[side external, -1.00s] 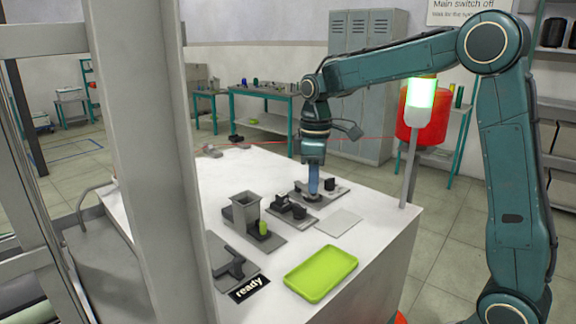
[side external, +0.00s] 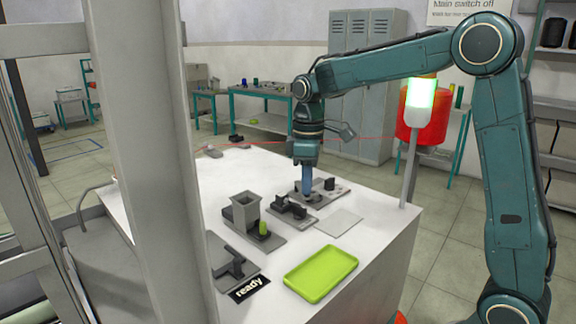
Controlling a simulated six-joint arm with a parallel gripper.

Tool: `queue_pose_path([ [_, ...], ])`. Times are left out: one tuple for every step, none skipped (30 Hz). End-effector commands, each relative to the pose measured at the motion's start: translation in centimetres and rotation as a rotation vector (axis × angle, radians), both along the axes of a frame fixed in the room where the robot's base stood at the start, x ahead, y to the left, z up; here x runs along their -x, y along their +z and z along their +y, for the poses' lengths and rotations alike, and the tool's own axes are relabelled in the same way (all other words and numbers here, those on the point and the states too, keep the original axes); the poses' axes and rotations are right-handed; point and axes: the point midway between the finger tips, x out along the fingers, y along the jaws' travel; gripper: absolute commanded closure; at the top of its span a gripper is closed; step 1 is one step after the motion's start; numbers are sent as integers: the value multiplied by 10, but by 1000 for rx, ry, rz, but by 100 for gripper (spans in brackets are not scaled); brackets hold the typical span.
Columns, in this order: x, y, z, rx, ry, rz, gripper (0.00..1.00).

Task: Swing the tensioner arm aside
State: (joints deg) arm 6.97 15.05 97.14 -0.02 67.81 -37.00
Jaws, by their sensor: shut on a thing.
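My gripper (side external: 307,192) points straight down with its blue fingers over the grey base plate (side external: 335,187) at the back of the white table. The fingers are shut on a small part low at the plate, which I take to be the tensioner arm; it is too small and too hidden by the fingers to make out. A black block (side external: 330,184) stands on the same plate just right of the fingers. A second plate with black fittings (side external: 290,208) lies in front and to the left of the fingers, close to them.
A grey square hopper (side external: 245,212) with a yellow-green piece (side external: 264,229) stands to the left. A dark T-shaped fixture (side external: 232,263), a "ready" sign (side external: 250,288) and a green tray (side external: 320,261) are nearer. A flat grey plate (side external: 339,222) and a lamp post (side external: 410,160) are to the right.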

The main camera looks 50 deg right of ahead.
Motion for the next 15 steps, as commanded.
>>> queue_pose_path([
  [-1, -1, 2, 0, 3, 1, 96],
  [-2, -1, 3, 0, 3, 1, 96],
  [-3, -1, 4, 0, 3, 1, 96],
  [-3, -1, 5, 0, 3, 1, 96],
  [-4, -1, 6, 0, 2, 1, 96],
  [-5, -1, 7, 0, 2, 1, 96],
  [-5, -1, 7, 0, 1, 1, 96],
  [-6, -1, 8, 0, 1, 1, 96],
  [-6, -1, 8, 0, 1, 1, 96],
  [-7, -1, 9, 0, 0, 1, 96],
  [-7, -1, 9, 0, 0, 1, 96],
  [-7, -1, 9, 0, 0, 2, 96],
  [-7, -1, 9, 0, 0, 2, 96],
  [-7, -1, 9, 0, 0, 2, 96],
  [-7, -1, 10, 0, 0, 2, 96],
])
